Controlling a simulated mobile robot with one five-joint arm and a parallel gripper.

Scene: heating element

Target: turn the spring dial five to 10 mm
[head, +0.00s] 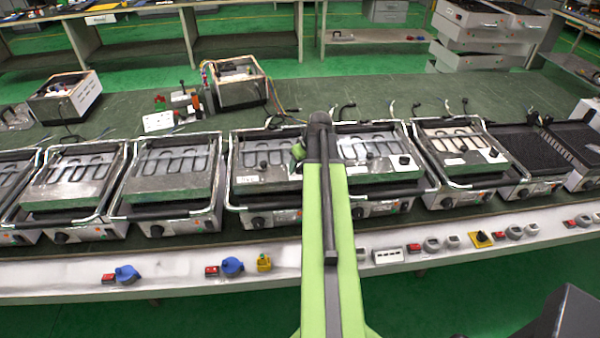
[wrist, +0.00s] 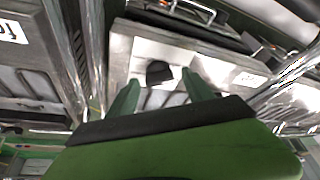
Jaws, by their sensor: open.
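A black knob (wrist: 160,72), probably a spring dial, sits on a light metal plate (wrist: 212,70) in the wrist view. My gripper (wrist: 160,78) is open, its two green fingers apart, with the knob seen between and beyond the tips. I cannot tell whether they touch it. In the head view my arm reaches over the middle grills and largely hides my gripper. A dark knob shows on the plate of the grill (head: 378,180) right of my arm. No number or mm scale is readable, so I cannot tell which dial is five.
Contact grills stand in a row, including one left of my arm (head: 265,180) and one further right (head: 462,160). Their metal bar handles rise close to my gripper. Red, blue and yellow switches, such as a blue one (head: 232,267), lie along the white front ledge (head: 60,283).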

